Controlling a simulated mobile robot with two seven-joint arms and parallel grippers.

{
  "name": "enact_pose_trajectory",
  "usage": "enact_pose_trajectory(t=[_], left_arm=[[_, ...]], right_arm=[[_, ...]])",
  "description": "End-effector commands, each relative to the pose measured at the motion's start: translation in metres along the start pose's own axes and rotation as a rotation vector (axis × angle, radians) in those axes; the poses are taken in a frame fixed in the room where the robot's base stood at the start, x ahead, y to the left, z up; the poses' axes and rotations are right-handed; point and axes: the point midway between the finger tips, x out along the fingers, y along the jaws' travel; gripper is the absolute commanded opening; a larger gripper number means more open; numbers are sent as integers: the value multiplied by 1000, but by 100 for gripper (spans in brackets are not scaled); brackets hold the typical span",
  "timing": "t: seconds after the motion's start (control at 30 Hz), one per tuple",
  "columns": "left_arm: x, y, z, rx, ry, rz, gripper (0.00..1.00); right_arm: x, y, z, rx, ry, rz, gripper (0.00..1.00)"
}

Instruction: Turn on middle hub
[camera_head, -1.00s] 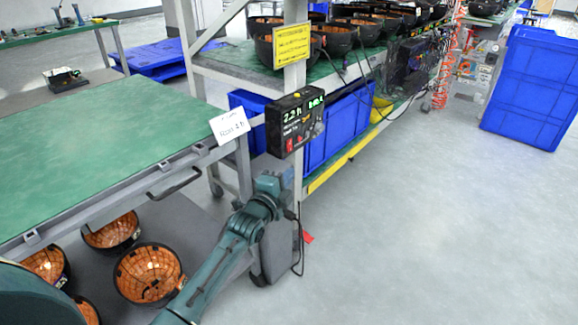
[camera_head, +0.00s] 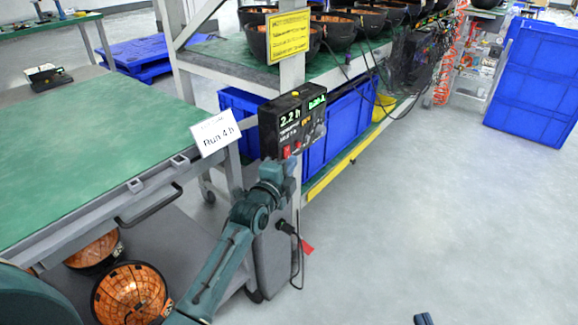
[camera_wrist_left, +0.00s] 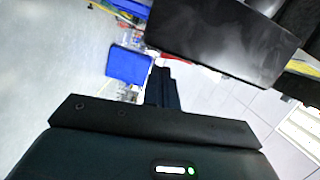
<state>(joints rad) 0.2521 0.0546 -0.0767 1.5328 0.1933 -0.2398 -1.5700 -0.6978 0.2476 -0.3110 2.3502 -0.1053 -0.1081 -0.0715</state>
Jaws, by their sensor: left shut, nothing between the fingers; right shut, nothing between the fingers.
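A black box (camera_head: 292,122) with green displays, one reading 2.2 h, and red switches along its lower front is fixed to the rack post. Which of its parts is the middle hub I cannot tell. My left gripper (camera_head: 289,163) is shut and empty, its tips at the box's lower edge near the red switches; whether they touch I cannot tell. In the left wrist view the closed fingers (camera_wrist_left: 163,88) point just below a large dark box face (camera_wrist_left: 222,38). The tips of my right gripper (camera_head: 424,319) show shut at the bottom edge.
A green-topped cart (camera_head: 100,150) with a "Run 4 h" card (camera_head: 215,132) stands at left, orange-lined bowls (camera_head: 130,292) beneath. A yellow sign (camera_head: 289,36) hangs above the box. A plugged cord (camera_head: 297,262) hangs below it.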

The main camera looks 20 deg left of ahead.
Motion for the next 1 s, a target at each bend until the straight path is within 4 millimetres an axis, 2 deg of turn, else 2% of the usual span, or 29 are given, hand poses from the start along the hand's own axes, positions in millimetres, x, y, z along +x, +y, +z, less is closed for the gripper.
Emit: enact_pose_trajectory(t=[0.5, 0.67, 1.0], left_arm=[[0, 1, 0, 3, 0, 0, 0], [2, 1, 9, 93, -1, -18, 0], [2, 2, 7, 78, -1, -19, 0]], right_arm=[[0, 0, 0, -4, 9, -2, 0], [0, 0, -2, -1, -2, -3, 0], [0, 0, 0, 0, -8, -3, 0]])
